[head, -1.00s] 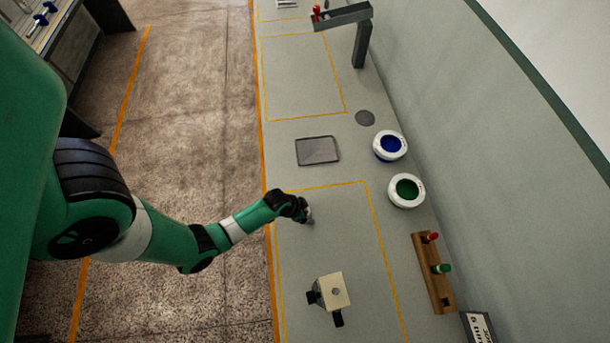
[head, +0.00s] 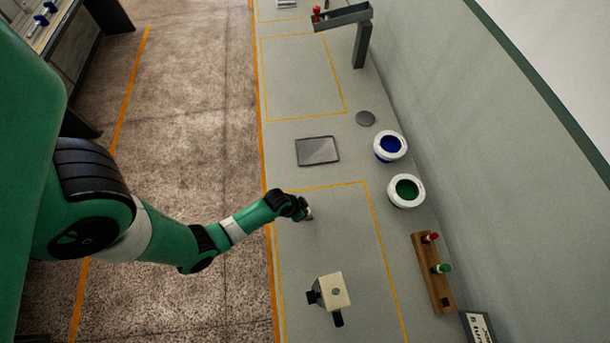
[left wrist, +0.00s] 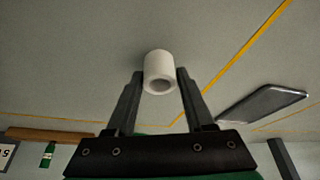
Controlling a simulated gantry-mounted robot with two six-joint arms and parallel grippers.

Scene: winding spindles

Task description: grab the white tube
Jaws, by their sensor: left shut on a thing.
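The white tube (left wrist: 159,70) shows in the left wrist view as a short hollow cylinder between my left gripper's two fingers (left wrist: 160,86). The fingers touch its sides, and its open end faces the camera. In the head view my left gripper (head: 306,212) is at the near left part of the table, inside the yellow outline. A small pale bit at its tip is too small to make out. The right gripper is not in view.
A cream block device (head: 335,291) stands nearer on the table. A wooden rack (head: 432,272) with red and green spindles is to the right. Two white-rimmed bowls, blue (head: 390,146) and green (head: 406,191), and a dark flat tray (head: 317,151) lie beyond.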

